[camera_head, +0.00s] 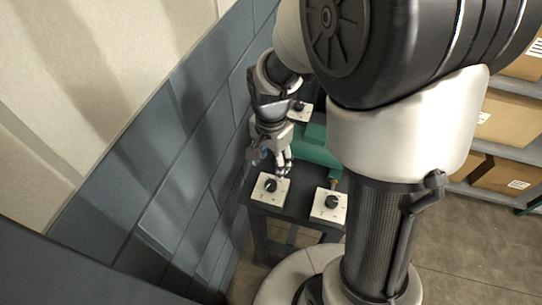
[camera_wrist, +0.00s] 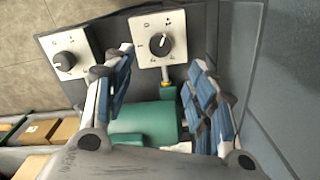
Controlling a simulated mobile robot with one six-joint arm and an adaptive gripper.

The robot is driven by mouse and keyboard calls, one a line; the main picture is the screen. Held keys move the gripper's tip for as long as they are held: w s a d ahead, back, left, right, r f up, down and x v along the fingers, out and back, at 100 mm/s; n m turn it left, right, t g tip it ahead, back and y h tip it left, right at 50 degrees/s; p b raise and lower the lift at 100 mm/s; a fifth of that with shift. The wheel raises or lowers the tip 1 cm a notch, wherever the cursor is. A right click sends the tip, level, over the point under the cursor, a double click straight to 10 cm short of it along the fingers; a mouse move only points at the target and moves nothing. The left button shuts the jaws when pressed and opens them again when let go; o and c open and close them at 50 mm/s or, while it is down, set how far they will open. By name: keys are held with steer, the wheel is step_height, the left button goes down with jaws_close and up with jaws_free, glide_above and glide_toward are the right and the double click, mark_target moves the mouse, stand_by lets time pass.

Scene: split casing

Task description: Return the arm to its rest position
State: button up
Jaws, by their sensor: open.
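My gripper (camera_head: 274,163) is at the end of my arm, above the dark table (camera_head: 300,219). In the wrist view my gripper (camera_wrist: 161,62) has its two blue-padded fingers spread wide, with nothing held between them. Beyond and between the fingers lies a green cylindrical casing (camera_wrist: 146,118) with a small brass-coloured fitting (camera_wrist: 165,84). The casing also shows in the head view (camera_head: 316,148), partly hidden by my arm. Whether the fingers touch anything cannot be told.
White boxes with black knobs stand on the table: one near my gripper (camera_head: 268,189), one to its right (camera_head: 327,206), one further back (camera_head: 300,112). A grey block wall (camera_head: 205,150) runs close on the left. Shelves with cardboard boxes (camera_head: 510,121) stand at the right.

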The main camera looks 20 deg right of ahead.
steer(key=shift+r, duration=0.95)
steer(key=s+r+n+t, duration=0.4)
steer(key=s+r+n, duration=0.7)
steer(key=s+r, duration=0.4)
steer(key=shift+s+n+t, duration=0.2)
steer(key=shift+n+t, duration=0.1)
steer(key=shift+w+d, duration=0.1)
